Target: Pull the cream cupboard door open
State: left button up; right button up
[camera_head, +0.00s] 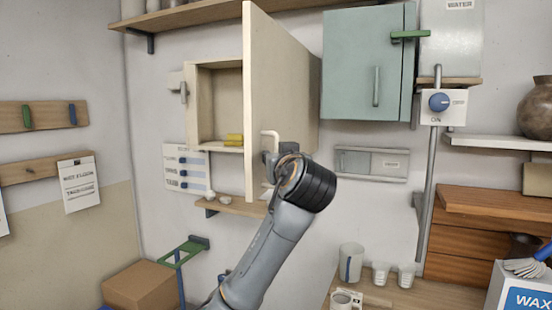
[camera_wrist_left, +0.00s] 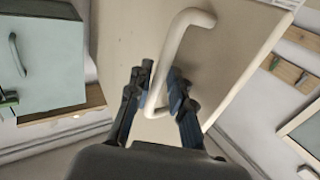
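The cream cupboard (camera_head: 194,105) is on the wall, left of centre in the head view. Its door (camera_head: 282,105) stands wide open, swung out towards me, and the inside shows. The pale loop handle (camera_head: 270,134) is low on the door; it is large in the left wrist view (camera_wrist_left: 175,55). My left gripper (camera_head: 270,158) is at this handle, partly hidden behind my own wrist. In the left wrist view my left fingers (camera_wrist_left: 160,75) lie on both sides of the handle bar and appear closed on it. My right gripper is not in view.
A yellow item (camera_head: 234,138) lies in the cupboard. A closed green cupboard (camera_head: 360,65) hangs to the right of the door. A small shelf (camera_head: 240,206) is below. Cups (camera_head: 380,273) and a white mug (camera_head: 346,299) stand on the counter; a cardboard box (camera_head: 152,285) is lower left.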

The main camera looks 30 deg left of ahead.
pick_arm(q)
jog(key=v, duration=1.2)
